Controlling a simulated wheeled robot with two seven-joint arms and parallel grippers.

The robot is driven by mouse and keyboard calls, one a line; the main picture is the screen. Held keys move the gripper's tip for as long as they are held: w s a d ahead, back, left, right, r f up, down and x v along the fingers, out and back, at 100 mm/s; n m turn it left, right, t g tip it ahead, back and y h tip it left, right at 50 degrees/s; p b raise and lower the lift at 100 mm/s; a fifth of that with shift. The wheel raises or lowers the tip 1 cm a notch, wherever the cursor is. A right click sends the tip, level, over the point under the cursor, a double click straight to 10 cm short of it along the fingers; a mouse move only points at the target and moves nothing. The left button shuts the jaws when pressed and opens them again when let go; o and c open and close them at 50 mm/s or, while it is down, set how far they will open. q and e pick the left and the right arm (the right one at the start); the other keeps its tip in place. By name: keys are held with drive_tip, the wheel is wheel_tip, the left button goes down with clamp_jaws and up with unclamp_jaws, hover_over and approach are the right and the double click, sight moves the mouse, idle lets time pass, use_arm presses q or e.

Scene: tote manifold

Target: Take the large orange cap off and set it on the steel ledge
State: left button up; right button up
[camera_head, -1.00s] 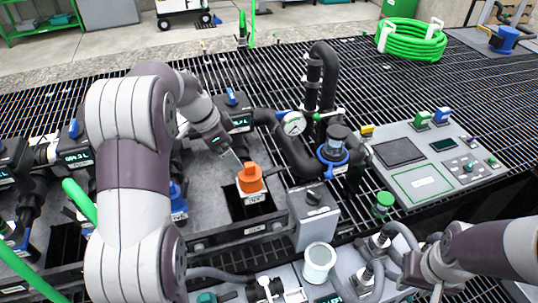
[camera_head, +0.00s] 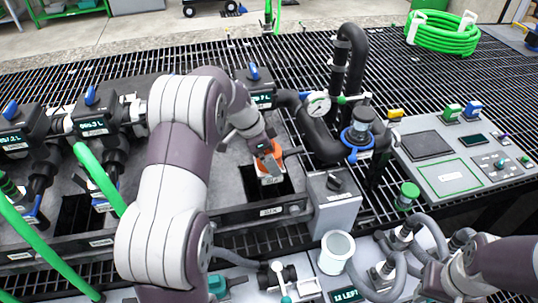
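The large orange cap (camera_head: 291,156) sits upright on a white, labelled neck (camera_head: 271,179) above a dark square opening in the grey deck. My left gripper (camera_head: 273,163) is right at the cap, its fingers in front of the cap's top and partly hiding it. I cannot tell whether the fingers are closed on it. A grey metal ledge (camera_head: 240,217) with small labels runs along the deck's front edge, just in front of the opening. My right arm comes in at the lower right; its gripper (camera_head: 438,286) is low in the picture, and its fingers cannot be made out.
A grey switch box (camera_head: 335,200) stands close right of the opening. Black pipes with a gauge (camera_head: 318,103) and a blue-collared valve (camera_head: 357,133) rise behind it. A control panel (camera_head: 447,165) is at the right. A white cup (camera_head: 336,252) and grey hoses crowd the front. Green hoses cross the left.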

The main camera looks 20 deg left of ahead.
use_arm(q)
drive_tip(key=c, duration=1.2)
drive_tip(key=shift+o, duration=0.2)
drive_tip(key=shift+r, duration=0.55)
wheel_tip(320, 180, up, 3)
drive_tip(key=shift+r+p, duration=0.15)
drive_tip(key=shift+p, duration=0.4)
drive_tip(key=w+d+r+p, duration=0.1)
drive_tip(key=w+d+r, duration=0.1)
drive_tip(key=d+r, duration=0.4)
drive_tip(key=d, duration=0.5)
drive_tip(key=shift+w+d+r+p, duration=0.15)
drive_tip(key=shift+d+r+p, duration=0.1)
drive_tip(key=shift+r+p, duration=0.1)
